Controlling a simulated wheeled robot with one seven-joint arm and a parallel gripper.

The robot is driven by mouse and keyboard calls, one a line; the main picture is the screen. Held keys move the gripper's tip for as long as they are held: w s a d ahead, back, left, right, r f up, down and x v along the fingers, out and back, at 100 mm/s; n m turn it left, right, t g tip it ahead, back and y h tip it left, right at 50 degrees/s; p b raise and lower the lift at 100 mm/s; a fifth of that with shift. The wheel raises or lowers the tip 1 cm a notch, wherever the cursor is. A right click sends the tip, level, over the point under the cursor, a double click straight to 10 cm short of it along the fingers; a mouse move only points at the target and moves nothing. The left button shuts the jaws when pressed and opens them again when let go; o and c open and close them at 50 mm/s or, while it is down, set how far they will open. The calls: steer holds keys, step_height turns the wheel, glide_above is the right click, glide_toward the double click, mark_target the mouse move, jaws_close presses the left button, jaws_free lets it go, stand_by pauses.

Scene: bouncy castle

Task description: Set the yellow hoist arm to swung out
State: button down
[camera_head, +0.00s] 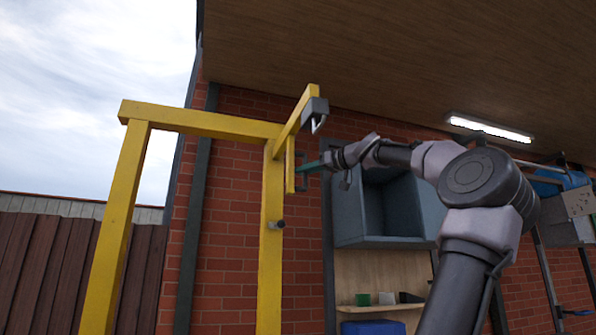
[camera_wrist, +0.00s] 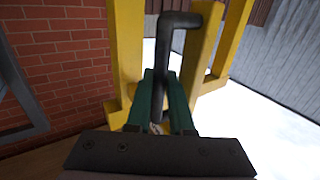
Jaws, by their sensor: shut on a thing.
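The yellow hoist arm (camera_head: 297,122) reaches from the top of a yellow post towards me and to the right, with a grey block and small hook (camera_head: 315,110) at its end. A yellow bar (camera_head: 290,172) hangs below the arm and carries a dark bent handle (camera_wrist: 163,50). My gripper (camera_head: 305,167) has teal fingers and comes in from the right at the handle. In the wrist view my gripper (camera_wrist: 160,82) is shut on the handle, with one finger on each side of it. The yellow parts show behind the fingers.
The yellow frame (camera_head: 200,122) stands on the left, with a dark knob (camera_head: 277,225) on its right post. A brick wall (camera_head: 235,225) is behind. A blue-grey open cabinet (camera_head: 350,215) hangs to the right of the post. A wooden ceiling (camera_head: 390,60) is overhead.

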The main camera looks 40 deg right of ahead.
steer(key=shift+d+r, duration=0.1)
steer(key=shift+d, duration=0.1)
steer(key=c, duration=0.8)
jaws_free()
steer(key=shift+d, duration=0.15)
steer(key=shift+s, duration=0.1)
steer(key=v, duration=1)
steer(key=shift+s, duration=0.2)
steer(key=shift+d, duration=0.1)
